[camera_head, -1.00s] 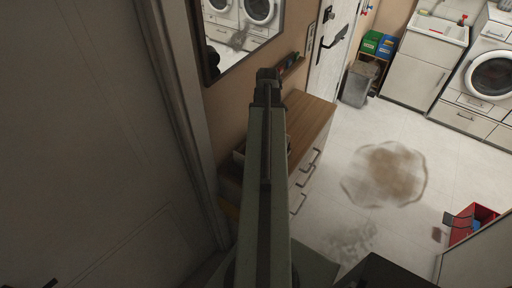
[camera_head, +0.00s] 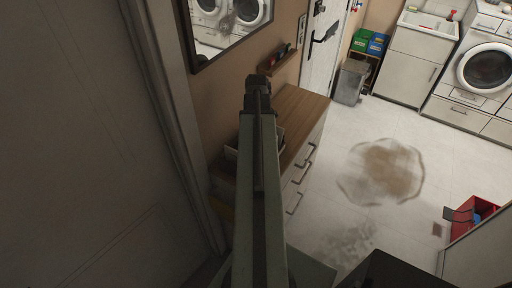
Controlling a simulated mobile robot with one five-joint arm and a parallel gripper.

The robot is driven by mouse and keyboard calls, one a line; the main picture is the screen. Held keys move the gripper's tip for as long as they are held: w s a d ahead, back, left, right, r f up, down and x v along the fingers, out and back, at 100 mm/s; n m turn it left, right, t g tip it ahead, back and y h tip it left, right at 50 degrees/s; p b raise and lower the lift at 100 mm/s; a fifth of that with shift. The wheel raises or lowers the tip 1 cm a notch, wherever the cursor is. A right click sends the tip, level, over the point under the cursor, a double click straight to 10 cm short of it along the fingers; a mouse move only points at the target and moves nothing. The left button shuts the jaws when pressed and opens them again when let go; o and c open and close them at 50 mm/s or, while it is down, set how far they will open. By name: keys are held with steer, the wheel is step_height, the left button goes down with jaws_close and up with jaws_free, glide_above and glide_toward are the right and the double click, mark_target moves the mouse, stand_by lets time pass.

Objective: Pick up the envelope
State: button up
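No envelope can be made out in this view. My arm reaches up the middle of the picture, over the left part of a wooden-topped dresser (camera_head: 301,113). My gripper (camera_head: 258,84) is at the arm's far end, in front of the wall below the mirror. It is small and dark, and I cannot see whether its fingers are open or shut. Part of the dresser top and a box-like thing (camera_head: 226,166) beside it are hidden behind my arm.
A mirror (camera_head: 228,30) and a small wall shelf (camera_head: 283,62) hang above the dresser. A door frame (camera_head: 165,110) stands close on the left. A grey bin (camera_head: 351,82), washing machine (camera_head: 486,68) and red box (camera_head: 474,214) stand beyond. The floor (camera_head: 400,125) between is mostly clear, with a brown stain.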

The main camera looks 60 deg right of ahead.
jaws_close()
stand_by(1.3)
